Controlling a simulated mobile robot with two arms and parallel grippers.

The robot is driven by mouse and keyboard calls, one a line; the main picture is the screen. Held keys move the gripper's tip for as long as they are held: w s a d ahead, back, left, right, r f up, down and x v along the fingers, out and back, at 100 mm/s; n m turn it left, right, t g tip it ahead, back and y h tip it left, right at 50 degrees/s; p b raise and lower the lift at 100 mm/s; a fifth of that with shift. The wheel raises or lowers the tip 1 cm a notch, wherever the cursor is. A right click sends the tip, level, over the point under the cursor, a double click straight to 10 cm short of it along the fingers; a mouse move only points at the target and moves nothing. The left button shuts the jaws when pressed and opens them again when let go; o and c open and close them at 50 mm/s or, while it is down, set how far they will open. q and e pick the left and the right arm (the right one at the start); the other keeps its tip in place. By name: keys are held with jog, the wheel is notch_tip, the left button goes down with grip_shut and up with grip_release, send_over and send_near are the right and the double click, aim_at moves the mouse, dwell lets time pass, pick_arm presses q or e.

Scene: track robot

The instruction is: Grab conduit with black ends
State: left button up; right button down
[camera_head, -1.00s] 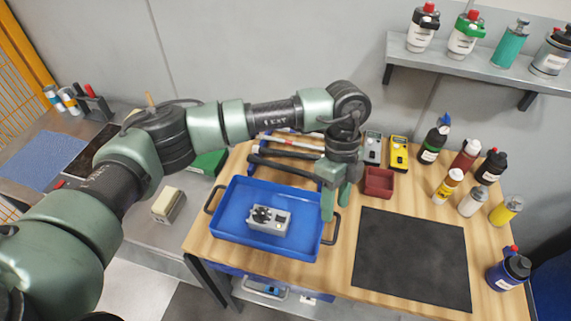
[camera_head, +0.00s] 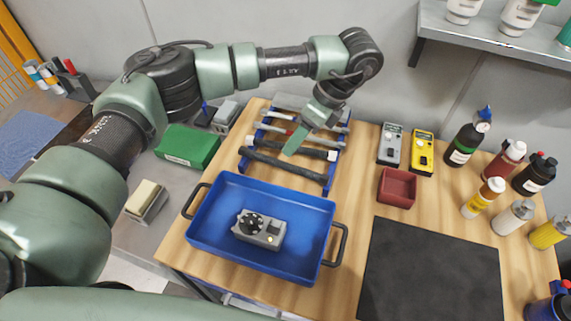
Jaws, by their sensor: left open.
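A blue rack (camera_head: 333,172) holds several rod-like conduits on the table behind the blue tray. The front conduit (camera_head: 283,166) is dark along its whole length. The one behind it (camera_head: 262,143) is dark with pale ends. Farther back are lighter grey conduits (camera_head: 274,113), partly covered by my gripper; I cannot clearly tell which has black ends. My left gripper (camera_head: 298,139) is over the middle of the rack, pointing down, open and empty. One finger hides part of the other, and contact with a conduit cannot be told. My right gripper is not in view.
A blue tray (camera_head: 205,235) in front holds a grey device (camera_head: 262,232). Right of the rack are two meters (camera_head: 422,152), a red bin (camera_head: 396,187), a black mat (camera_head: 430,275) and several bottles. A green box (camera_head: 188,147) is at left.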

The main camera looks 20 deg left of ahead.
aim_at(283, 165)
pick_arm(q)
jog(key=p+x, duration=0.1)
jog(key=x, duration=0.1)
jog(key=p+x, duration=0.1)
jog(key=x, duration=0.2)
jog(key=p+x, duration=0.1)
jog(key=x, duration=0.2)
jog(key=shift+w+d+f, duration=0.1)
jog(key=shift+w+f, duration=0.15)
grip_shut()
